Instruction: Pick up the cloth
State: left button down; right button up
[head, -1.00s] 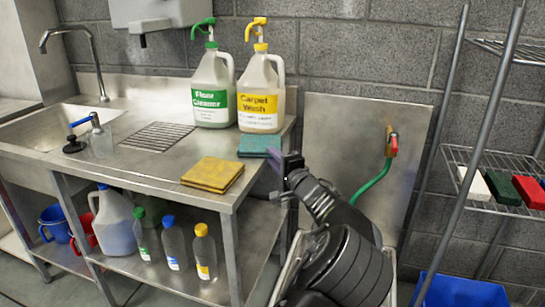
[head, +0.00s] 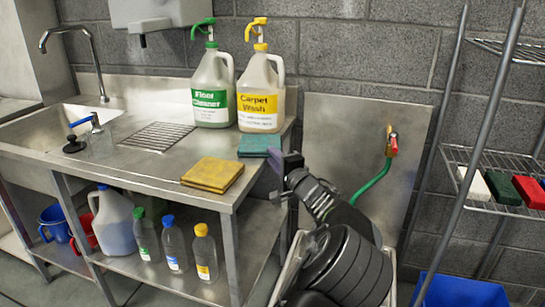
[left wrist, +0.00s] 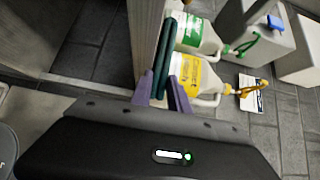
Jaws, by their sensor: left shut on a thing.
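A green cloth (head: 258,146) lies flat on the steel counter near its right end, in front of the yellow-labelled jug. A stack of yellow cloths (head: 212,174) lies nearer the counter's front edge. My left gripper (head: 280,160) is at the right edge of the green cloth. In the left wrist view the purple fingers (left wrist: 160,90) are on either side of the green cloth (left wrist: 163,60), shut on its edge. The cloth still appears to rest on the counter. My right gripper is not in view.
The Floor Cleaner jug (head: 212,90) and Carpet Wash jug (head: 262,95) stand close behind the green cloth. Several bottles stand on the lower shelf (head: 150,265). A wire rack (head: 500,200) is at the right, with a blue bin (head: 460,290) below it.

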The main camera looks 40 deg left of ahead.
pick_arm(q)
notch_tip(320, 180, up, 2)
jog(key=shift+r+p, duration=0.25)
jog(key=shift+p, duration=0.3)
jog(key=shift+d, duration=0.1)
jog(key=s+d+r+p, duration=0.1)
jog(key=s+d+r, duration=0.1)
jog(key=d, duration=0.4)
jog(key=s+d+r+p, duration=0.2)
jog(key=s+d+r, duration=0.1)
jog(key=d, duration=0.3)
jog(key=shift+s+d, duration=0.2)
jog(key=shift+s, duration=0.35)
dwell(0.6)
